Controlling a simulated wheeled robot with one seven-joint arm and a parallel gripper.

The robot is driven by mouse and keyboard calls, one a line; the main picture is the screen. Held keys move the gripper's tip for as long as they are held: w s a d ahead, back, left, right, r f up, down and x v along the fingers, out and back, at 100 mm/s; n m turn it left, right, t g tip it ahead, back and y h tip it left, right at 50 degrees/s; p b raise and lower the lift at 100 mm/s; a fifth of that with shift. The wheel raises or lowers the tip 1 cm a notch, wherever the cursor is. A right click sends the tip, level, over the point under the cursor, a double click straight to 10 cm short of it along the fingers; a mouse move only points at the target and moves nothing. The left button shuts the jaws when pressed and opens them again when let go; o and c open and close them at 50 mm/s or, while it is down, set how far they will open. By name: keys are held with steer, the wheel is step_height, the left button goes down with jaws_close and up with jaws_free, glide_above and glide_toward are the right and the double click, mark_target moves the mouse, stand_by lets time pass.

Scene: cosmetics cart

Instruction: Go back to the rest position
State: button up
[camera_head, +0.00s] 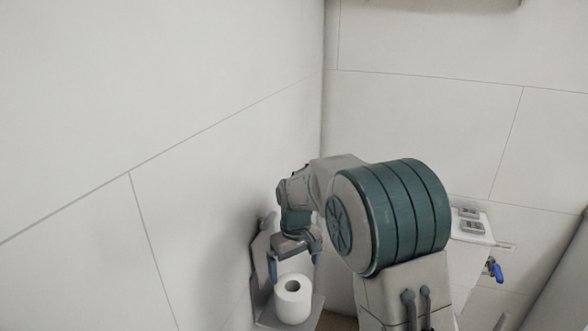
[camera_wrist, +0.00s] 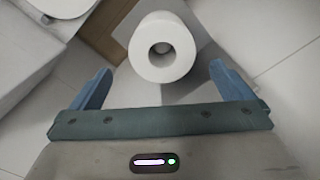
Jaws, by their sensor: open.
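My gripper (camera_head: 294,259) is at the end of my bent arm, low and near the left wall in the head view. It is open and points down. In the wrist view my gripper (camera_wrist: 160,86) shows two blue fingers spread wide with nothing held between them. A white toilet paper roll (camera_head: 293,298) stands upright on a grey shelf just below the fingers. The roll also shows in the wrist view (camera_wrist: 176,70), beyond and between the fingertips, with its hollow core facing me. It appears apart from both fingers.
The grey shelf (camera_head: 268,318) is fixed at the left tiled wall (camera_head: 150,130). A white cistern or toilet top with grey flush buttons (camera_head: 470,221) stands at right behind my arm, with a blue-handled valve (camera_head: 496,270) beside it. Space above my arm is free.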

steer(key=s+d+r+m+t+p, duration=0.2)
steer(key=s+d+r+m+p, duration=0.15)
steer(key=s+d+r, duration=0.75)
steer(key=s+d+r+m+p, duration=0.1)
steer(key=s+d, duration=0.1)
steer(key=s, duration=0.5)
steer(key=s+d+r+m+p, duration=0.1)
steer(key=s+d+m, duration=0.1)
steer(key=s, duration=0.4)
steer(key=shift+s+r+t, duration=0.4)
steer(key=shift+a, duration=0.1)
